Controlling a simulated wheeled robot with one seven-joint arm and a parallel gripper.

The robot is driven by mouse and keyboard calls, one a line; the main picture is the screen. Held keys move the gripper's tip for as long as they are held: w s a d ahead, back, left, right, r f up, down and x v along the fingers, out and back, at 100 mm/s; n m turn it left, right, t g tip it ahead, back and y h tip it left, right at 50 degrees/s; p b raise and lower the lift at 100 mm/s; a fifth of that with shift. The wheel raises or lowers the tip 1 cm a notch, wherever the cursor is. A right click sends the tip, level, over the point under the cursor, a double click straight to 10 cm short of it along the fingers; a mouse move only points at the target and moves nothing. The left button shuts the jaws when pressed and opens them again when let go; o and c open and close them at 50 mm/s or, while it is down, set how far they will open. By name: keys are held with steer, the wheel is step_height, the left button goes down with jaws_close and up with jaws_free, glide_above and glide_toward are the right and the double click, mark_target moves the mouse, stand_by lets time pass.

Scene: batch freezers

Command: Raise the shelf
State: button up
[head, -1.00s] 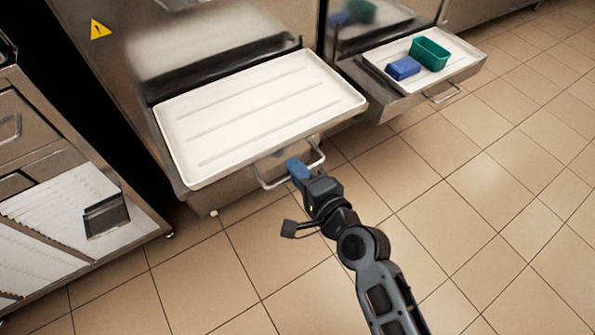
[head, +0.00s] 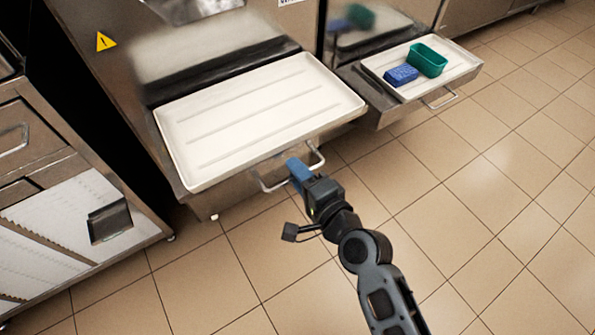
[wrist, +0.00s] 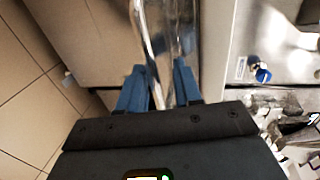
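The shelf (head: 270,162) is a metal ledge on the front of the freezer with a white ribbed tray (head: 255,112) on it. Its bar handle (head: 314,157) sticks out at the front edge. My gripper (head: 292,165) is at the handle, with blue fingers. In the wrist view my gripper (wrist: 160,88) has its fingers apart on either side of the metal handle bar (wrist: 150,45). A gap shows between the bar and the right finger. Contact with the left finger is unclear.
A second shelf at the right holds a tray (head: 455,72) with a blue block (head: 401,75) and a green container (head: 427,60). A cabinet (head: 40,150) stands at the left. The tiled floor (head: 480,230) is clear at the right.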

steer(key=v, duration=0.7)
steer(key=shift+s, duration=0.15)
steer(key=shift+d+r, duration=0.1)
steer(key=shift+d, duration=0.05)
steer(key=s+d+r+n+t+h+p, duration=0.1)
steer(key=s+d+r+n+h+p, duration=0.15)
steer(key=s+d, duration=0.55)
steer(key=s+d+r+n+h+p, duration=0.1)
steer(key=s+d+r+n+h, duration=0.15)
steer(key=s+d, duration=0.5)
steer(key=s+d+r+n+h+p, duration=0.3)
steer(key=s+r+n, duration=0.3)
steer(key=s+r, duration=0.8)
steer(key=shift+s+t+h, duration=0.4)
steer(key=shift+s, duration=0.35)
